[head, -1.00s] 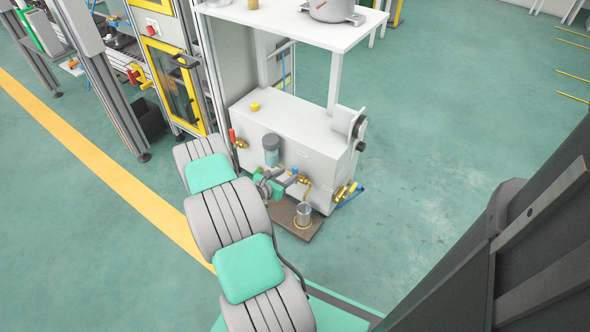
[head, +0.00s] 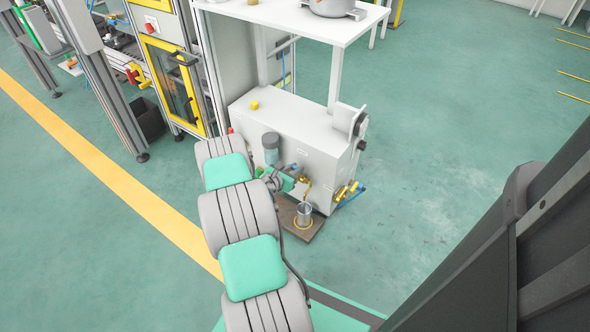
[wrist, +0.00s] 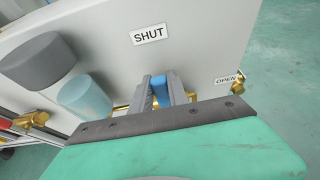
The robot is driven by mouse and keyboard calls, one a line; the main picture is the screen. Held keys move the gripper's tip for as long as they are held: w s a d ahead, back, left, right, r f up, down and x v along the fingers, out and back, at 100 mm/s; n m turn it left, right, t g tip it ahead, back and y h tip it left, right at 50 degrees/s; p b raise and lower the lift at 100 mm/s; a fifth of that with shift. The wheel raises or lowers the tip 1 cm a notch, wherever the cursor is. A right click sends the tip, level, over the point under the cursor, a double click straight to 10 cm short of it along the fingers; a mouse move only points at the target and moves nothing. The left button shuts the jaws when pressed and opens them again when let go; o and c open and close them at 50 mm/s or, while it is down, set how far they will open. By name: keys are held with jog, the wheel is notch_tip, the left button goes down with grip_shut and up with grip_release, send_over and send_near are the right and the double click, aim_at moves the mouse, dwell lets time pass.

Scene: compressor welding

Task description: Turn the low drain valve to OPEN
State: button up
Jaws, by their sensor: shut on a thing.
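The low drain valve is on the front of the white cabinet (head: 300,150). Its blue handle (wrist: 159,85) lies between the two fingers of my gripper (wrist: 162,92), which is shut on it. In the head view my gripper (head: 285,176) is at the cabinet front, and the arm hides part of the valve. The SHUT label (wrist: 148,33) is above the handle in the wrist view. I cannot tell the handle's exact angle.
A metal cup (head: 304,210) stands on a brown board (head: 288,224) below the valve. A grey-capped cylinder (head: 270,149) is on the cabinet front, left of my gripper. Brass fittings (head: 346,191) stick out at the right. Green floor is open to the right.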

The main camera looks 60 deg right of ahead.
grip_shut()
dwell(0.8)
